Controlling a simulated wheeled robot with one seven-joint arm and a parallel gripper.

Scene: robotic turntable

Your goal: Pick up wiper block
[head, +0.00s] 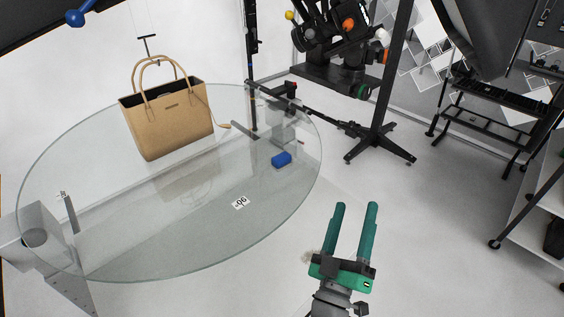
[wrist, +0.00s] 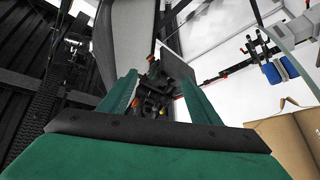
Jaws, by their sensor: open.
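In the wrist view my gripper (wrist: 158,88) points toward the studio equipment.
A tan handbag (head: 170,118) hangs or stands over the back of the turntable; it also shows at the right of the wrist view (wrist: 285,145). A black stand (head: 380,140) is behind the block. A shelf rack (head: 535,200) stands at right. The floor between is clear.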

